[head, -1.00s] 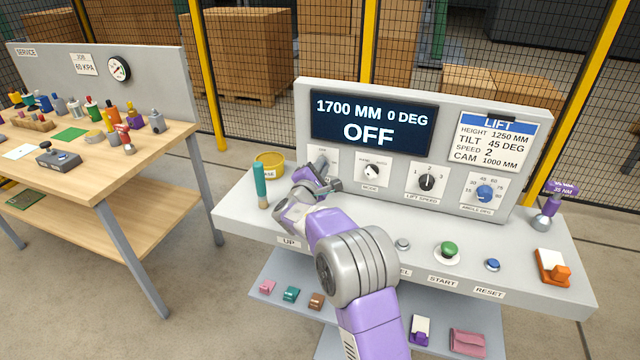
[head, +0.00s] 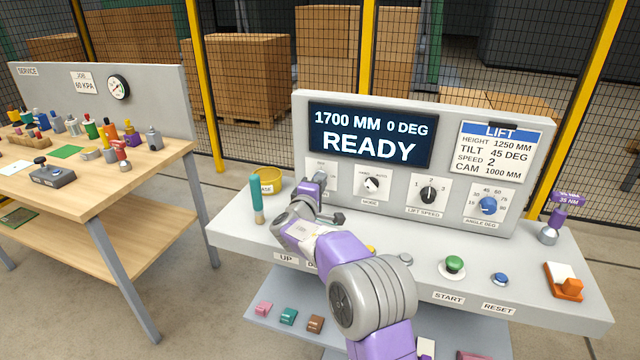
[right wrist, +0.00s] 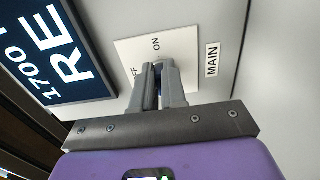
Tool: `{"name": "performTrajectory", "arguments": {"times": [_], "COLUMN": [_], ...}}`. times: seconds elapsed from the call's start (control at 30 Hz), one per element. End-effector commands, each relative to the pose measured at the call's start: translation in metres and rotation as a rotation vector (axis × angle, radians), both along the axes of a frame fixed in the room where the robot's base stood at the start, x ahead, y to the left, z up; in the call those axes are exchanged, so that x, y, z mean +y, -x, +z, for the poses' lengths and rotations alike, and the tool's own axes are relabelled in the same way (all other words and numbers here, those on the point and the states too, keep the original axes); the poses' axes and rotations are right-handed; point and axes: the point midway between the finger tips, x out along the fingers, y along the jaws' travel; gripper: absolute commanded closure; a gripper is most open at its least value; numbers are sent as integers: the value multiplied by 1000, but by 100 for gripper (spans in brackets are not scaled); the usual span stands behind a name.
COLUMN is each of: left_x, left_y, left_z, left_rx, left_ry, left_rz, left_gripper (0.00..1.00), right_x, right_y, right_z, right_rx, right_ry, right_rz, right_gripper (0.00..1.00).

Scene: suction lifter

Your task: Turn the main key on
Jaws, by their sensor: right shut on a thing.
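The main key's plate (right wrist: 185,57), marked OFF and ON with a MAIN label (right wrist: 212,59) beside it, fills the middle of the right wrist view. My right gripper (right wrist: 160,75) is shut on the main key, which is mostly hidden between the fingers. In the head view my right gripper (head: 318,187) is at the left end of the panel, over the lower part of the key's plate (head: 321,168). The display (head: 370,134) reads 1700 MM, 0 DEG and READY. My left gripper does not show.
Mode (head: 371,184), lift speed (head: 428,194) and angle (head: 488,205) knobs sit to the right on the panel. A teal-handled brush (head: 257,198) and a yellow bowl (head: 268,180) stand left of my arm. Green (head: 454,264) and blue (head: 500,279) buttons are on the desk.

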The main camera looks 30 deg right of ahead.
Motion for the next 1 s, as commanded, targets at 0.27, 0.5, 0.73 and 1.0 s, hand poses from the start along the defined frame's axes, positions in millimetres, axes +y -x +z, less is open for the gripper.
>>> {"name": "performTrajectory", "arguments": {"times": [0.27, 0.5, 0.73, 1.0], "left_x": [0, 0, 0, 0], "left_y": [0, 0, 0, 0], "left_z": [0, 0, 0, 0], "left_rx": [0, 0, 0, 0], "left_ry": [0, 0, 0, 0], "left_rz": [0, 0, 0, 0], "left_gripper": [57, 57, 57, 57], "right_x": [0, 0, 0, 4], "right_y": [0, 0, 0, 3], "right_z": [0, 0, 0, 0], "right_rx": [-11, -11, -10, -9], "right_ry": [-10, -10, -8, -9], "right_rz": [1, 1, 1, 1], "right_gripper": [100, 84, 63, 63]}}
